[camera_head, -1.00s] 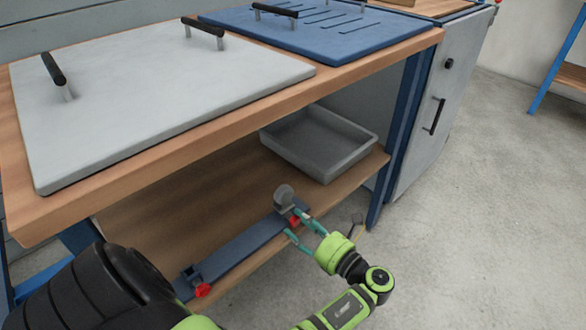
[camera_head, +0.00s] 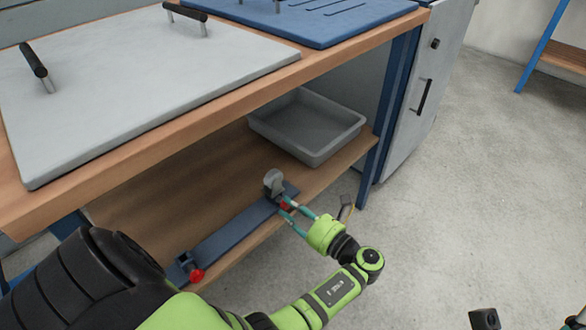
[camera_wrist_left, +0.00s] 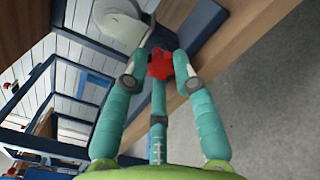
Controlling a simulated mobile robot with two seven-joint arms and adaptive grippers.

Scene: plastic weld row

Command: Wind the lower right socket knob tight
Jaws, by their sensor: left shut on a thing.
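The lower right socket knob is red (camera_head: 287,206). It sits at the right end of a long blue rail (camera_head: 230,232) on the lower shelf, next to a grey rounded piece (camera_head: 273,181). My left gripper (camera_head: 288,206) has its teal fingers closed around this knob. In the left wrist view the red lobed knob (camera_wrist_left: 160,64) lies between the fingertips, and they partly cover it. Another red knob (camera_head: 197,275) is at the rail's left end, by a small blue block. Two dark parts (camera_head: 485,319) at the bottom right edge may be my right gripper, mostly cut off.
A grey tray (camera_head: 322,157) stands on the lower shelf behind the rail. The wooden bench top (camera_head: 190,108) overhangs the shelf, and a blue leg (camera_head: 368,165) is right of it. A grey cabinet (camera_head: 415,120) stands beyond. The floor at right is open.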

